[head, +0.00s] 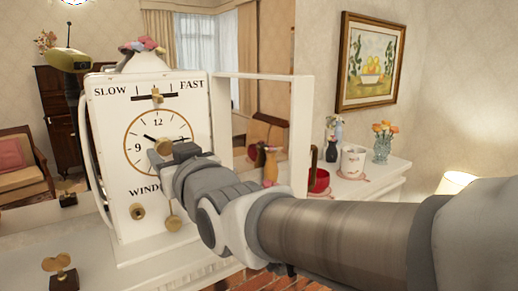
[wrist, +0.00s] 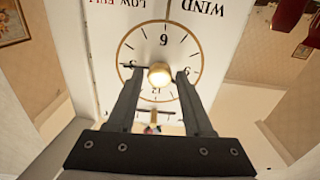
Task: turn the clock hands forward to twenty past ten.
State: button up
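The white clock (head: 108,150) stands upright on the mantel with its framed door (head: 301,125) swung open to the right. Its round dial (head: 131,125) has one short dark hand (head: 149,137) pointing near ten and a longer one (head: 181,139) pointing close to three. My gripper (head: 168,152) is at the dial and covers its lower right part in the head view. In the wrist view, where the dial is upside down, my gripper (wrist: 158,72) is open, one finger each side of the brass centre knob (wrist: 159,75), with gaps visible. Whether the knob lies between or beyond the fingertips is unclear.
A brass knob (head: 156,95) sits under SLOW and FAST, another (head: 137,211) low on the front. A brass key on a block (head: 59,271) stands at front left. Right of the door are a red bowl (head: 318,182), a white mug (head: 353,162) and a flower vase (head: 382,149).

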grip_shut()
jog(key=shift+f+m+b, duration=0.15)
jog(key=shift+m+b, duration=0.15)
jog(key=shift+b, duration=0.35)
jog(key=shift+m+b, duration=0.3)
jog(key=shift+b, duration=0.15)
jog(key=m+b, duration=0.1)
jog(key=b, duration=0.1)
jog(key=shift+f+m+b, duration=0.1)
jog(key=shift+m+b, duration=0.3)
jog(key=shift+s+m+b, duration=0.1)
jog(key=shift+m+b, duration=0.8)
jog(key=shift+b, duration=0.1)
jog(key=shift+r+m+b, duration=0.2)
jog(key=shift+m+b, duration=0.3)
jog(key=shift+a+r, duration=0.1)
